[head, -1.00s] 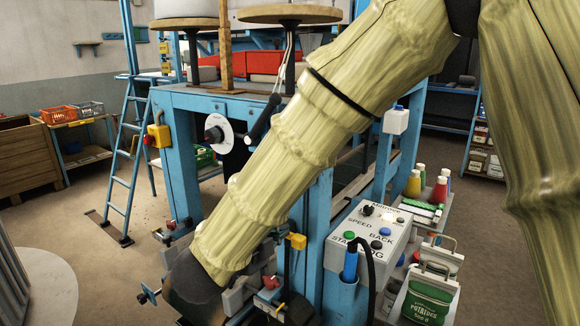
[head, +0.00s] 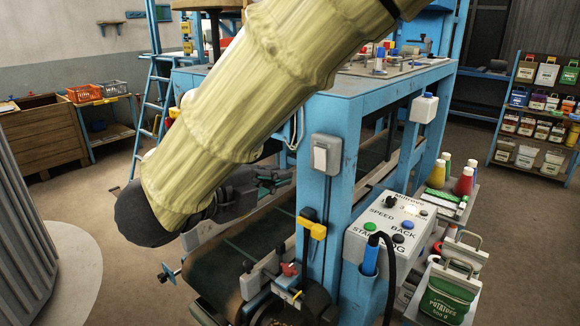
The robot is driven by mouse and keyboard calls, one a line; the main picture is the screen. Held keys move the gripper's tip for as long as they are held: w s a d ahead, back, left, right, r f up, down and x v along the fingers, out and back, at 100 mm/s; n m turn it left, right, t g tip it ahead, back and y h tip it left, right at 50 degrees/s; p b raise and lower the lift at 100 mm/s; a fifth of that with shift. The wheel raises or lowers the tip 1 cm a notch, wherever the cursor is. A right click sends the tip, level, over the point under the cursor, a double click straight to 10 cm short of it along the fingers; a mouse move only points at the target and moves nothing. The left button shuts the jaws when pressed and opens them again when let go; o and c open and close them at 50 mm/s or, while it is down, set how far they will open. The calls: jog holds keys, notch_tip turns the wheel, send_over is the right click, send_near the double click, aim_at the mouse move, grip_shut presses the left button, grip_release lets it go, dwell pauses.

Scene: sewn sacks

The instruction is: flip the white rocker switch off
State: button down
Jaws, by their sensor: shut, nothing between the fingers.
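The white rocker switch (head: 320,158) sits in a grey box on the front of the blue machine post, and its face is in plain view. I cannot tell from this angle which side of the rocker is pressed in. My gripper (head: 288,179) is dark grey, shut and empty. It shows to the left of the switch and slightly lower, pointing right, with a visible gap to the box in the picture. My sleeved arm covers part of the machine behind it.
A control box (head: 390,229) with coloured buttons stands right of the post, with a black cable in front. A white box (head: 424,108) hangs on the right-hand post. A conveyor belt (head: 225,270) runs beneath my gripper.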

aim_at(322, 156)
jog(key=p+x, duration=0.1)
jog(key=x, duration=0.3)
jog(key=r+p+x, duration=0.1)
jog(key=p+x, duration=0.1)
jog(key=x, duration=0.2)
jog(key=p+x, duration=0.2)
jog(key=x, duration=0.3)
jog(key=shift+d+r, duration=0.1)
jog(key=shift+r, duration=0.05)
